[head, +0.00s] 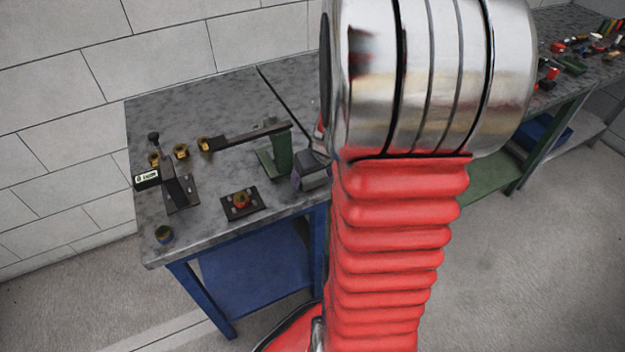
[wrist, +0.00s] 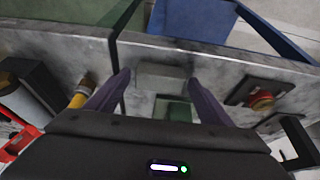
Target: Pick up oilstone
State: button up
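A pale grey block that looks like the oilstone (wrist: 150,71) lies on the grey table near its edge. It shows in the wrist view between the tips of my gripper's two purple fingers (wrist: 159,78). The fingers are apart, with the block's ends close to both tips; I cannot tell whether they touch it. My arm hides the rest of the gripper there.
The grey worktable (head: 160,110) has a green bracket (head: 281,150) close by, a dark plate with a red knob (head: 241,201), and brass fittings with a long bar (head: 240,137). A small round piece (head: 164,234) sits at the front-left corner. Another bench with clutter stands far right.

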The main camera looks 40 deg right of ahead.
aim_at(313, 178)
jog(key=c, duration=1.2)
jog(key=shift+o, duration=0.2)
jog(key=shift+r, duration=0.15)
notch_tip(313, 178, up, 10)
jog(key=o, duration=0.7)
jog(key=c, duration=0.4)
jog(key=shift+a+f, duration=0.1)
jog(key=shift+f, duration=0.1)
